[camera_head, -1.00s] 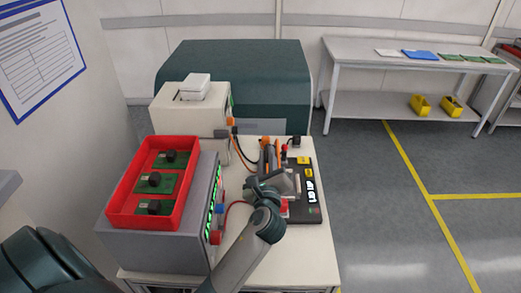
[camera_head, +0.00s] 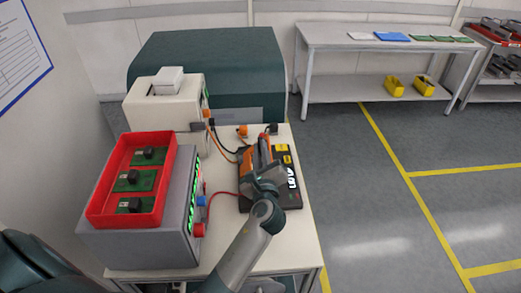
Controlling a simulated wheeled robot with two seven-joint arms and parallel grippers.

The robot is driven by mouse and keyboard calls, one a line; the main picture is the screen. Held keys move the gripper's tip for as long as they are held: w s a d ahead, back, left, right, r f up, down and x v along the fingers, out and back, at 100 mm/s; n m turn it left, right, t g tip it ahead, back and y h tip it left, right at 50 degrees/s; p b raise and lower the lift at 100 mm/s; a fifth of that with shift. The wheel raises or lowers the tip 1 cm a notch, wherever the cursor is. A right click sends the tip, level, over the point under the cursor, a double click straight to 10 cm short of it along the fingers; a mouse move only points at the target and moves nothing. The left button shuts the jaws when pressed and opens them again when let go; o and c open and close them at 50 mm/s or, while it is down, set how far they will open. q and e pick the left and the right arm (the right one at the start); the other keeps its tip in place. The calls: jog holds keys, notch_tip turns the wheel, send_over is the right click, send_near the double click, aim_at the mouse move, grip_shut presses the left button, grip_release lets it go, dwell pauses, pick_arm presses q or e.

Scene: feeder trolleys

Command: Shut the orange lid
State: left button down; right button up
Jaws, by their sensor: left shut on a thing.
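The orange lid (camera_head: 263,152) belongs to a flat black device (camera_head: 287,172) on the white table. The lid stands tilted over the device, with its long edge running away from me. My left gripper (camera_head: 262,182) is shut on the near end of the lid. My gripper and wrist hide that end and the exact contact. My right gripper is not in view.
A grey unit (camera_head: 150,240) with red and blue plugs carries a red tray (camera_head: 95,213) of green boards at left. Behind stand a cream box (camera_head: 165,117) and a dark green machine (camera_head: 215,70). Cables cross the table. The floor at right is clear.

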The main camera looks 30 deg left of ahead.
pick_arm(q)
jog(key=c, duration=2)
grip_release()
jog(key=shift+s+a+f, duration=0.1)
jog(key=shift+a+f, duration=0.05)
jog(key=shift+f, duration=0.1)
jog(key=shift+c, duration=0.2)
jog(key=shift+o, duration=0.9)
jog(key=shift+a+r, duration=0.15)
jog(key=shift+s+d, duration=0.1)
jog(key=shift+d, duration=0.15)
jog(key=b+v, duration=0.5)
jog(key=v, duration=1.2)
jog(key=shift+s, duration=0.1)
